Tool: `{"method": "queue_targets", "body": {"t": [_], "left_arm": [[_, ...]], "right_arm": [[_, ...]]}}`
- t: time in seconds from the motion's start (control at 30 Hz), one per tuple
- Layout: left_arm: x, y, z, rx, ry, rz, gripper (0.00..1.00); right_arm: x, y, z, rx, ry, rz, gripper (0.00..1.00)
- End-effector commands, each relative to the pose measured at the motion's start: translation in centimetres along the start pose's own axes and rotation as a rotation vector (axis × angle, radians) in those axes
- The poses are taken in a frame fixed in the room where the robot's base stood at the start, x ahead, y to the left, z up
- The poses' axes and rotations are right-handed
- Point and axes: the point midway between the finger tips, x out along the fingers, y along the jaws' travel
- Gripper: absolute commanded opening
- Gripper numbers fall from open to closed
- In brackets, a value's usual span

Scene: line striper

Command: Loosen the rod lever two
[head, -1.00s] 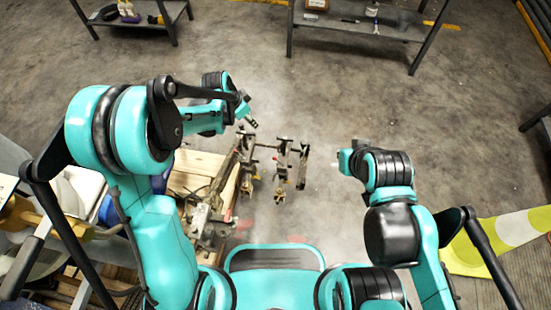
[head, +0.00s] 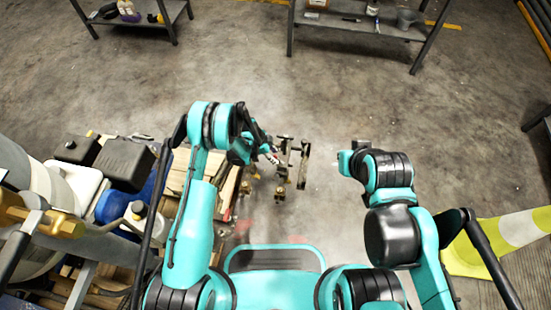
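The line striper's spray assembly stands ahead of my base, a metal frame with upright brackets and brass-coloured fittings (head: 280,191). An upright metal bracket (head: 303,165) is at its right end. My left gripper (head: 272,157) is at the left side of the brackets, close to their upper part. It is small and dark in this view, and I cannot tell whether it touches a lever or how its fingers stand. My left forearm hides much of the frame's left part. Which lever is rod lever two cannot be made out. My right arm is bent at the right, its gripper hidden.
A wooden pallet (head: 228,186) lies under the machine's left part. A black engine-like block (head: 124,160) and a white container (head: 75,186) are at the left. A yellow-and-white cone (head: 495,240) lies at the right. Metal shelves (head: 365,28) stand at the back. The floor between is clear.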

Motion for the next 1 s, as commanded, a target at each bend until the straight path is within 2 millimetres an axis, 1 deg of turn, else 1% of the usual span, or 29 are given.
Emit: {"method": "queue_targets", "body": {"t": [0.03, 0.2, 0.5, 0.57, 0.6, 0.63, 0.67, 1.0], "left_arm": [[1.0, 0.0, 0.1, 0.0, 0.0, 0.0, 0.39], [2.3, 0.0, 0.0, 0.0, 0.0, 0.0, 0.39], [2.5, 0.0, 0.0, -0.001, 0.0, 0.0, 0.39], [2.5, 0.0, 0.0, -0.001, 0.0, 0.0, 0.23], [2.5, 0.0, 0.0, -0.001, 0.0, 0.0, 0.13], [2.5, 0.0, 0.0, -0.001, 0.0, 0.0, 0.05], [2.5, 0.0, 0.0, -0.001, 0.0, 0.0, 0.0], [2.4, 0.0, -0.2, 0.003, -0.02, -0.005, 0.0]], "right_arm": [[0.5, 0.0, 0.3, 0.0, 0.0, 0.0, 0.0], [0.8, 0.0, 0.6, 0.0, 0.0, 0.0, 0.0], [0.8, 0.0, 0.6, 0.0, 0.0, 0.0, 0.0], [0.8, 0.0, 0.6, 0.0, 0.0, 0.0, 0.0], [0.8, 0.0, 0.6, 0.0, 0.0, 0.0, 0.0], [0.8, 0.0, 0.6, 0.0, 0.0, 0.0, 0.0], [0.8, 0.0, 0.6, 0.0, 0.0, 0.0, 0.0], [0.8, 0.0, 0.6, 0.0, 0.0, 0.0, 0.0]]}}
